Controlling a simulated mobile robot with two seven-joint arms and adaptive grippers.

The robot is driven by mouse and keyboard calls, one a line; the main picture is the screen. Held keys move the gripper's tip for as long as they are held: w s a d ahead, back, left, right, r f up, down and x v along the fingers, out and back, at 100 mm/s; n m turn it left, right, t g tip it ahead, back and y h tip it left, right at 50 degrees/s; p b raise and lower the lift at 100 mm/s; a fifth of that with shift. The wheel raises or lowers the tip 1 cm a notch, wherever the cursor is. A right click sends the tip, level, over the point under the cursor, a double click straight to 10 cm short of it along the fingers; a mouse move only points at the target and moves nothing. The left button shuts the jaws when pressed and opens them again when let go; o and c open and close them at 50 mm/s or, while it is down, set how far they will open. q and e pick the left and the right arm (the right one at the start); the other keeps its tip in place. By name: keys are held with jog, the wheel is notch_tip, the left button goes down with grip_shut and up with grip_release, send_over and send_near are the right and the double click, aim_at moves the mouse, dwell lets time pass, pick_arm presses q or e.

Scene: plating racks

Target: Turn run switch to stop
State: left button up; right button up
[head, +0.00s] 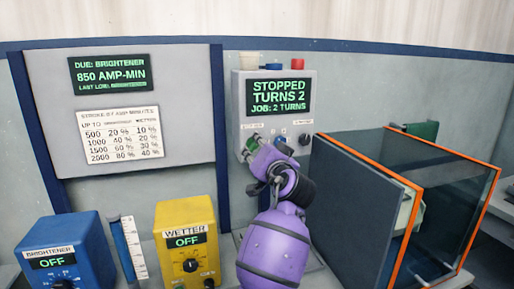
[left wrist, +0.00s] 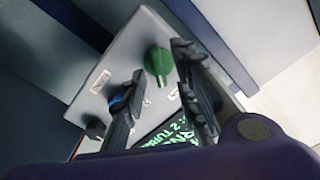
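The grey control box (head: 240,90) stands against the back wall. Its display (head: 279,96) reads STOPPED, TURNS 2, JOB: 2 TURNS. A green knob (left wrist: 158,62), which looks like the run switch, sits on the box face; in the head view it shows partly beside my gripper. My left gripper (head: 258,150) is at the lower left of the box face. In the left wrist view its two fingers (left wrist: 160,68) are apart, with the green knob between their tips; contact cannot be told. The knob's label is too small to read. My right gripper is not in view.
A black knob (head: 306,139) and a small blue button (head: 281,132) are on the same box. An orange-edged glass tank (head: 455,205) stands close at right. The yellow WETTER box (head: 184,221) and blue BRIGHTENER box (head: 60,235), both reading OFF, stand at lower left.

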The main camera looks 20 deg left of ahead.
pick_arm(q)
jog(key=shift+w+a, duration=0.15)
jog(key=shift+w, duration=0.25)
jog(key=shift+c, duration=0.5)
grip_shut()
